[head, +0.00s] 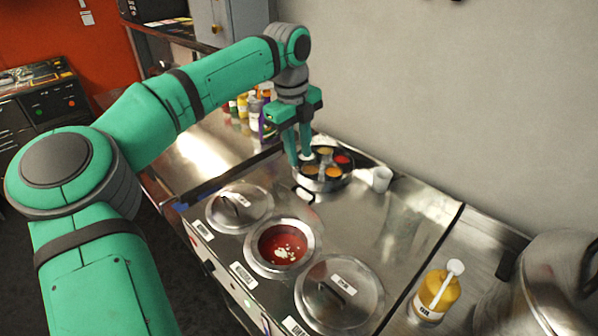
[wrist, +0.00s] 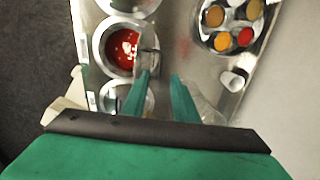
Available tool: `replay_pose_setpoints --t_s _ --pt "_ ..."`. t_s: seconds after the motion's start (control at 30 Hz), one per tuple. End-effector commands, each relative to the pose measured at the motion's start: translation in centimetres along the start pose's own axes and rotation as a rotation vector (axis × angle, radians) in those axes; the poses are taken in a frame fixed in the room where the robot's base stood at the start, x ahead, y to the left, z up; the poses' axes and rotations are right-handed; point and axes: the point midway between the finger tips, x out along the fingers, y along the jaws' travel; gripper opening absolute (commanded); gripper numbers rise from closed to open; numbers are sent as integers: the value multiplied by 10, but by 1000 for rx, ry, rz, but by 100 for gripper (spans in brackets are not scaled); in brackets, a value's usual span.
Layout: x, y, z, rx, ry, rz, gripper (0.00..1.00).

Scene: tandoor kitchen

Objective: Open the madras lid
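Three round pots are set in the steel counter. The left pot has a steel lid (head: 239,206) on it, and the right pot has a steel lid (head: 339,293) on it. The middle pot (head: 252,261) is uncovered and shows red sauce with pale bits; it also shows in the wrist view (wrist: 103,45). I cannot read which label says madras. A dark handle-like piece (head: 303,194) lies behind the middle pot; what it belongs to is unclear. My gripper (head: 301,160) is open and empty, pointing down beside the spice tin. Its two fingers show apart in the wrist view (wrist: 162,74).
The round spice tin (head: 327,186) with several coloured spices is close to my fingers. A white cup (head: 381,179) stands right of it. A yellow oil bottle (head: 436,294) and a large steel pot (head: 545,300) stand at the right. Counter behind the right lid is clear.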

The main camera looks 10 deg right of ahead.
Motion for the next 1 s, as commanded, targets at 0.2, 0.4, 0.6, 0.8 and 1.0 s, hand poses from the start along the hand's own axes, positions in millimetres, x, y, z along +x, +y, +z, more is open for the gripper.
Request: replay_pose_setpoints --t_s 0.2,0.4,0.6,0.8,1.0 --pt "23 1 0 -1 2 2 26" --pt "59 4 2 -6 2 1 26" --pt "89 4 3 -7 2 1 26" --pt "104 2 2 -5 0 0 26" --pt "107 2 2 -4 0 0 26"
